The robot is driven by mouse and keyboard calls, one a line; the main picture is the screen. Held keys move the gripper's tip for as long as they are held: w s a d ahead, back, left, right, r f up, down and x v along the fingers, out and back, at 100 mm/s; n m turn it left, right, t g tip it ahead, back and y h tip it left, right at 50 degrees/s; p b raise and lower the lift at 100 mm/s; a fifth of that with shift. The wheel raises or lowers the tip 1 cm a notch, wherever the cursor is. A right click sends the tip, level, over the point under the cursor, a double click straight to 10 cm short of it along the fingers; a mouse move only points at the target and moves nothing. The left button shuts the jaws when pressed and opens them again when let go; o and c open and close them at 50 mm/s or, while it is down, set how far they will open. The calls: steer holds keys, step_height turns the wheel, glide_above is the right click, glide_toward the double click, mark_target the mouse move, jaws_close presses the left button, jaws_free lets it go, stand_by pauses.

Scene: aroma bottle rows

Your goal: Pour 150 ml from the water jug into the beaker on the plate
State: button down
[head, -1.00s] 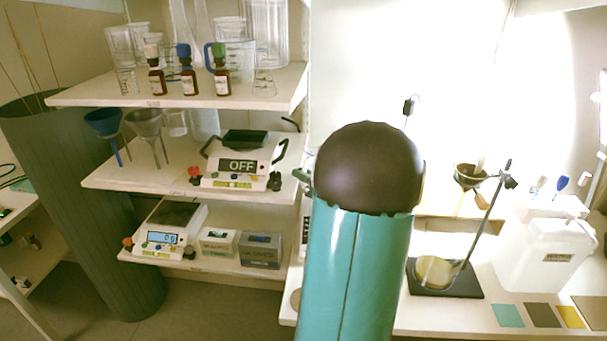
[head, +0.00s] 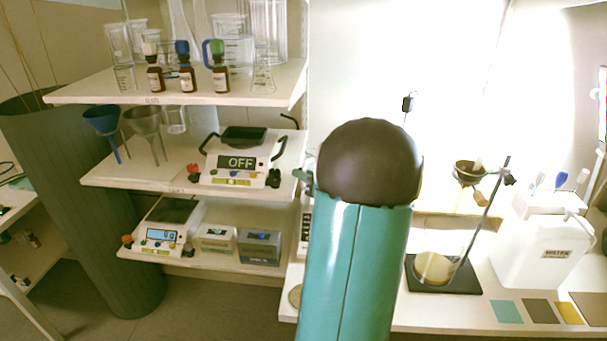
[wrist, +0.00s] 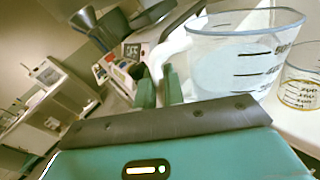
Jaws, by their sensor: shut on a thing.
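In the wrist view a clear jug (wrist: 235,65) with a blue-grey rim and dark graduation marks fills the upper right. Its pale handle (wrist: 168,52) runs down to my green fingertips. My gripper (wrist: 160,88) is shut on this handle, and the jug looks tilted in this view. A smaller clear beaker (wrist: 302,90) with graduation marks and a yellowish band stands beside the jug at the right edge, partly cut off. What it stands on is unclear.
Shelves on the left hold glassware, brown bottles (head: 220,78), funnels (head: 103,122) and a scale reading OFF (head: 237,165). A lower scale (head: 165,238) is lit.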

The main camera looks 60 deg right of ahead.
steer(key=shift+d+f, duration=0.2)
steer(key=shift+f, duration=0.35)
stand_by(0.4)
steer(key=shift+d+f+m+g+y, duration=0.15)
steer(key=shift+d+f+m, duration=0.15)
steer(key=shift+d+m, duration=0.3)
steer(key=shift+d+f+m+g+y, duration=0.1)
steer(key=shift+d+f+m, duration=0.15)
steer(key=shift+d+m, duration=0.35)
steer(key=shift+d+f+m+g+y, duration=0.15)
steer(key=shift+d+f+m, duration=0.15)
steer(key=shift+d+m, duration=0.3)
stand_by(1.3)
steer(key=shift+w+d+r+m, duration=0.1)
steer(key=shift+d+r+m, duration=0.3)
steer(key=shift+r, duration=0.15)
steer(key=shift+d+r+m, duration=0.35)
steer(key=shift+r+m, duration=0.05)
steer(key=shift+r, duration=0.15)
stand_by(1.1)
steer(key=shift+a+f, duration=0.1)
steer(key=shift+f, duration=0.1)
steer(key=shift+d+r, duration=0.2)
steer(key=shift+r, duration=0.15)
stand_by(1.2)
